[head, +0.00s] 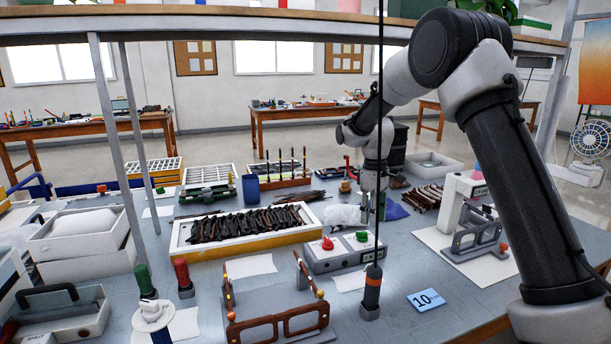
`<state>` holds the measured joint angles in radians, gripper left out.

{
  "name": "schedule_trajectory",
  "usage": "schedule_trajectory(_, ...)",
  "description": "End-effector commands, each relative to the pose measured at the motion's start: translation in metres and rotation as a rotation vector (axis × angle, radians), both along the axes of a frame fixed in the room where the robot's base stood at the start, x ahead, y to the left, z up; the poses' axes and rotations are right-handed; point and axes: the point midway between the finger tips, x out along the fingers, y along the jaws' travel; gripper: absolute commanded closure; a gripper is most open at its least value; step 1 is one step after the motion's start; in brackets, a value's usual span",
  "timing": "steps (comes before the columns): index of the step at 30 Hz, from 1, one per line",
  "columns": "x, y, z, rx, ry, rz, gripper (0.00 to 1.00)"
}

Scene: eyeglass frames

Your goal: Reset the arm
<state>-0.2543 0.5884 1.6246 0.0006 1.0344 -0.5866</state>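My arm rises from the right side of the head view, bends at the top and reaches down over the middle of the workbench (215,290). The end of the arm hangs behind the control box with a red and a green button (342,252). My gripper (372,208) points down there, close to a white crumpled item (342,215) and a purple piece (396,212). Its fingers are small and partly hidden by the hanging cord, so I cannot tell whether they are open or hold anything. Brown eyeglass frames (278,327) stand in a holder at the front.
A white and yellow tray (190,254) full of dark eyeglass parts lies left of the control box. A white press machine (456,205) stands at right. Metal posts and a hanging cord with a screwdriver (372,290) cross the space. A blue card (426,300) lies near the front edge.

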Motion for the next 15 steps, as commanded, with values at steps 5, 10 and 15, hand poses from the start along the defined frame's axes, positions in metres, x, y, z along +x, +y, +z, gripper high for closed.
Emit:
schedule_trajectory(5, -0.061, -0.029, 0.04, -0.018, -0.012, -0.221, 0.67)
schedule_trajectory(10, -0.132, -0.061, 0.083, -0.019, -0.053, -0.43, 0.67)
schedule_trajectory(15, -0.215, -0.093, 0.117, -0.001, -0.118, -0.623, 0.67)
